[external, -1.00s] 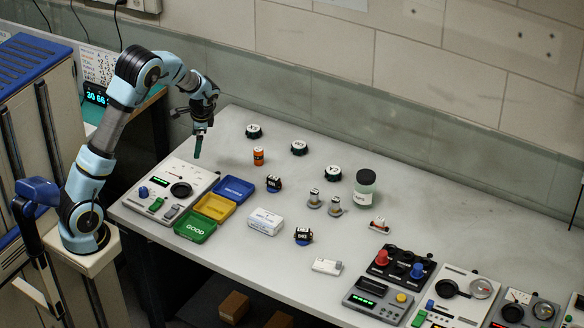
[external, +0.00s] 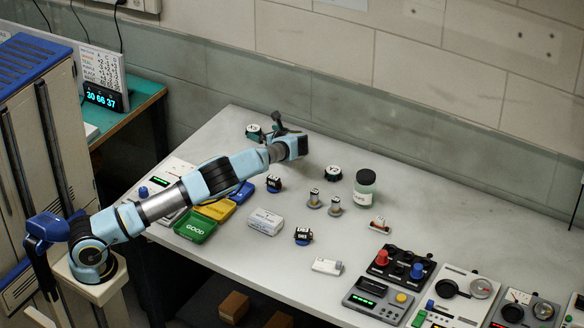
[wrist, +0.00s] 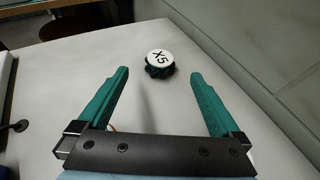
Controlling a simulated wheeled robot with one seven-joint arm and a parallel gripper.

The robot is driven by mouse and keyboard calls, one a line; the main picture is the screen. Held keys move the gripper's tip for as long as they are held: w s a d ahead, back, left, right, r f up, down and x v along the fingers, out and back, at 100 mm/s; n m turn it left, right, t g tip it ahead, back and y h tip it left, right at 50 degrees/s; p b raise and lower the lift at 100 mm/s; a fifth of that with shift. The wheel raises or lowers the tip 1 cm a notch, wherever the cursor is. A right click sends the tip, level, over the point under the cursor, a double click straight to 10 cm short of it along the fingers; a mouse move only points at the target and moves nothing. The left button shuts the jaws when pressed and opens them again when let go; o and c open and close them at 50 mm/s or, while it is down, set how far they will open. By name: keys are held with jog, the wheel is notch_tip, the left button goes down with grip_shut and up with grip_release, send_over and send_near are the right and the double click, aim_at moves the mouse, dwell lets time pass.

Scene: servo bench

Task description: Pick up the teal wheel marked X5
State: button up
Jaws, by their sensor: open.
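The wheel marked X5 (wrist: 160,60) has a white top and a dark teal ribbed rim. In the wrist view it lies label-up on the bench, beyond my fingertips and roughly centred between them. In the external view it appears to be the wheel (external: 253,131) at the far left of the bench, just left of my gripper (external: 276,127). My gripper (wrist: 158,78) has teal fingers spread wide with nothing between them. The fingers are apart from the wheel. Its exact height above the bench is hard to tell.
Another white-topped wheel (external: 334,173) lies to the right. A jar (external: 365,190) stands beside it. The green tray (external: 195,226) and yellow tray (external: 218,209) are below my arm. The wall runs behind the bench (external: 420,215); bench around the X5 wheel is clear.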

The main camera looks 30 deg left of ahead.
aim_at(256, 131)
jog(key=x, duration=0.2)
jog(key=p+x, duration=0.1)
jog(key=x, duration=0.2)
jog(key=p+x, duration=0.1)
jog(key=x, duration=0.2)
jog(key=shift+d+f, duration=0.1)
jog(key=shift+f, duration=0.15)
jog(key=shift+c, duration=0.2)
jog(key=c, duration=1.4)
